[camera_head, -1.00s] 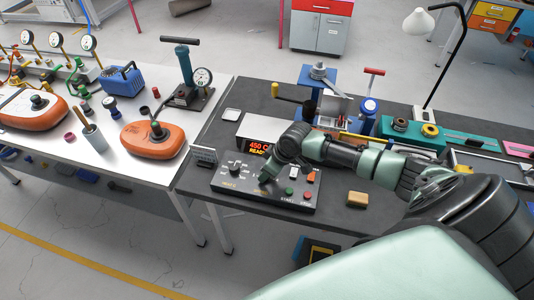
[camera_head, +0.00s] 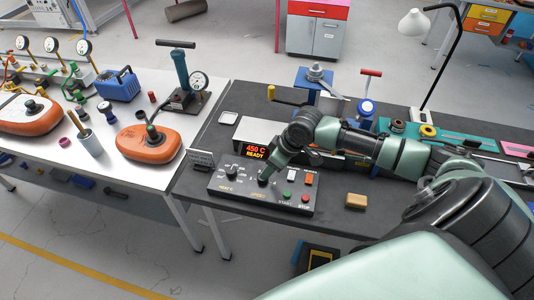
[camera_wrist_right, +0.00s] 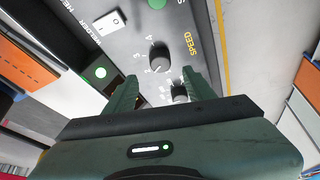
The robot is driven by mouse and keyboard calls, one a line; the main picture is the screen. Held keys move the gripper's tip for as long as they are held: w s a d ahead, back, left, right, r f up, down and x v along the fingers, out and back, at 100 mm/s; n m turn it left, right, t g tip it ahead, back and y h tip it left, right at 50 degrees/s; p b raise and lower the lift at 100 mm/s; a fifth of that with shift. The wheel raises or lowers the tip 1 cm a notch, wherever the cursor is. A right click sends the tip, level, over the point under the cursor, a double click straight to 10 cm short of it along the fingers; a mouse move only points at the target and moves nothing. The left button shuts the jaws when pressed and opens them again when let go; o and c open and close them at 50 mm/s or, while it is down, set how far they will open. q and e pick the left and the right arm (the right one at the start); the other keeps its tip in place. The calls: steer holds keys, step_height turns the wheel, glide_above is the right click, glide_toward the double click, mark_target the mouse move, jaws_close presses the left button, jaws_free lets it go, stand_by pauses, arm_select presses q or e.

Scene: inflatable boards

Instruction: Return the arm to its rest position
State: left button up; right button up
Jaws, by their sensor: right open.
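My right arm reaches in from the right in the head view, bent over the grey control panel (camera_head: 225,187). My right gripper (camera_head: 266,181) points down at the panel near its middle knob. In the right wrist view the gripper (camera_wrist_right: 160,90) is open, with nothing held between its two green fingers. A black speed knob (camera_wrist_right: 159,58) shows just beyond the fingertips, and a second knob (camera_wrist_right: 180,94) shows between the fingers. Whether a finger touches the panel cannot be told. My left gripper is not in view.
The welder display (camera_head: 256,151) reads 450 C READY. A yellow-brown block (camera_head: 355,201) lies right of the panel. Orange inflatables (camera_head: 148,143) lie on the white table at left.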

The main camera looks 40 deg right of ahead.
steer(key=shift+s+r, duration=0.15)
steer(key=shift+r, duration=0.35)
